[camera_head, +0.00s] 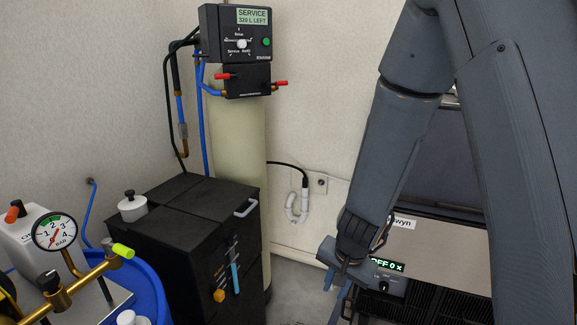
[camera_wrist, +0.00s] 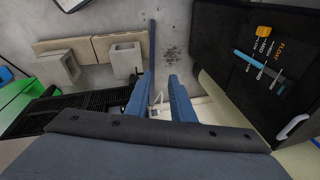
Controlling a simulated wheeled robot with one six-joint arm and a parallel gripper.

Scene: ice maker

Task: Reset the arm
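My arm comes down from the top right in the head view, bent at an elbow near the top. My gripper (camera_head: 339,297) points downward in front of the ice maker (camera_head: 440,258), just left of its small green display (camera_head: 387,265). In the wrist view, the two blue-grey fingers of my gripper (camera_wrist: 161,80) stand apart, with floor and a white thing visible between them. Nothing shows held between the fingers. My arm hides much of the ice maker.
A black cabinet (camera_head: 190,225) stands left of my gripper, before a cream tank (camera_head: 238,140) with a control head (camera_head: 236,35) reading "SERVICE 320 L LEFT". A pressure gauge (camera_head: 55,231) and blue drum (camera_head: 145,283) are at lower left. Concrete blocks (camera_wrist: 124,58) lie on the floor (camera_wrist: 185,25).

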